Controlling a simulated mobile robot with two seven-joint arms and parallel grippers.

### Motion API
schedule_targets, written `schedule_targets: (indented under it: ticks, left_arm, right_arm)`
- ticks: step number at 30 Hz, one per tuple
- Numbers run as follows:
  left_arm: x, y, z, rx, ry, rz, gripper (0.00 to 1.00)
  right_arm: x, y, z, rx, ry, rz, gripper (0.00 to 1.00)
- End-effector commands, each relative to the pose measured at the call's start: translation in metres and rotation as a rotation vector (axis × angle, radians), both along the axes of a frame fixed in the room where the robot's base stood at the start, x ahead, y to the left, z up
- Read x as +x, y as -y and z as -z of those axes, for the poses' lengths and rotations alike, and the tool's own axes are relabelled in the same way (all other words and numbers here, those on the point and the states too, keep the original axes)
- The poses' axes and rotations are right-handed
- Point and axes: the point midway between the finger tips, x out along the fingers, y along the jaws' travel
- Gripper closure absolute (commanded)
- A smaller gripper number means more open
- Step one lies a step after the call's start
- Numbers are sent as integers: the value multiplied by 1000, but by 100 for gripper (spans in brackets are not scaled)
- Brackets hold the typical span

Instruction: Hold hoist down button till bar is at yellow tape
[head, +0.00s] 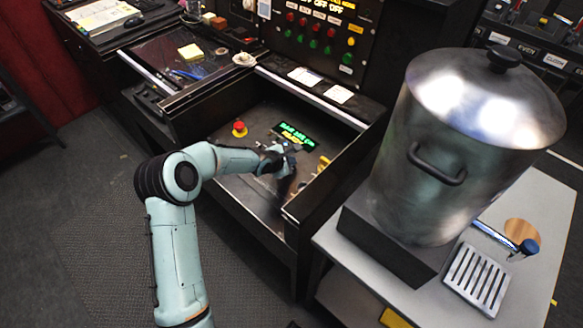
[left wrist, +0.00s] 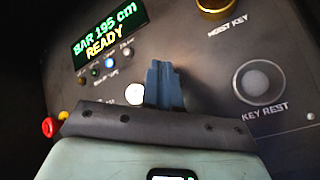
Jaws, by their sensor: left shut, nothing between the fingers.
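My left gripper (head: 284,160) is over the control panel (head: 262,190) in the open drawer. In the left wrist view its closed fingertips (left wrist: 164,72) show at the middle, with nothing between them. A pale round button (left wrist: 134,94) is just left of the fingers; I cannot tell if they touch the panel. A display (left wrist: 108,35) reads "BAR 195 cm" and "READY". Below it are small round lamps or buttons (left wrist: 109,62) with labels too small to read surely. I cannot pick out the hoist down button with certainty. The bar and yellow tape are not seen. My right gripper is not in view.
A red mushroom button (head: 239,127) stands on the panel's left. A brass knob (left wrist: 216,8) labelled "HOIST KEY" and a grey round "KEY REST" (left wrist: 259,82) are right of the fingers. A large steel pot (head: 455,150) stands on a side table beside the drawer.

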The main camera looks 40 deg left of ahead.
Motion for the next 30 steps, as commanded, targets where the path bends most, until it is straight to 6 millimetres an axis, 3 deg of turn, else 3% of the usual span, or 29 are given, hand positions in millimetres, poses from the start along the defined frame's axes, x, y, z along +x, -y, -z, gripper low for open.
schedule_targets:
  ticks: [30]
  left_arm:
    - [0,0,9,0,0,0,100]
  right_arm:
    - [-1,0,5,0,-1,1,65]
